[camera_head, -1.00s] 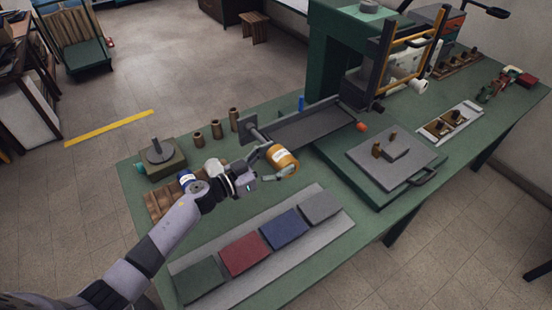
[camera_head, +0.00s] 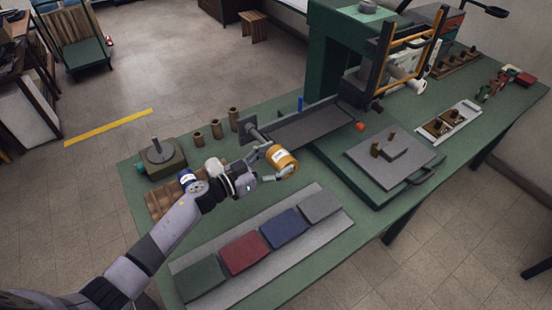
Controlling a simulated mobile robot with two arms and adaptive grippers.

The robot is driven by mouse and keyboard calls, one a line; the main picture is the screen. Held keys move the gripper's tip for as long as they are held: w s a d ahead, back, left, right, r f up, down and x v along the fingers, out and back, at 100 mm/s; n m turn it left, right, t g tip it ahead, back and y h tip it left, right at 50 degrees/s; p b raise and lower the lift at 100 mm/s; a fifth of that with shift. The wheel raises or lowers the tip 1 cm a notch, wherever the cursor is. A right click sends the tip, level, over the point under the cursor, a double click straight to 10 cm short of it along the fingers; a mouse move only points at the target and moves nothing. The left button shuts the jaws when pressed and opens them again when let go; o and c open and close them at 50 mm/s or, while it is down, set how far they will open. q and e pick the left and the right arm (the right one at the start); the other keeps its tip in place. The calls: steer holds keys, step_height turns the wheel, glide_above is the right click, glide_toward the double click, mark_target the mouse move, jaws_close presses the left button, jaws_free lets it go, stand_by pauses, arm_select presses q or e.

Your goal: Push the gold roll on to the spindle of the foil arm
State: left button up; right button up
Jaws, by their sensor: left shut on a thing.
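The gold roll (camera_head: 282,158) has a white label band and is held in my left gripper (camera_head: 271,162), which is shut on it above the green table. The spindle (camera_head: 262,137) is a grey rod sticking out from a dark square plate (camera_head: 248,128) at the left end of a long dark tray. The roll is close to the front end of the spindle; I cannot tell whether they touch or whether the rod enters the roll's hole. My right gripper is not in view.
Green, red, blue and grey pads (camera_head: 285,228) lie on a grey board in front. A grey plate with a handle (camera_head: 389,159) is to the right, before the green press (camera_head: 333,40).

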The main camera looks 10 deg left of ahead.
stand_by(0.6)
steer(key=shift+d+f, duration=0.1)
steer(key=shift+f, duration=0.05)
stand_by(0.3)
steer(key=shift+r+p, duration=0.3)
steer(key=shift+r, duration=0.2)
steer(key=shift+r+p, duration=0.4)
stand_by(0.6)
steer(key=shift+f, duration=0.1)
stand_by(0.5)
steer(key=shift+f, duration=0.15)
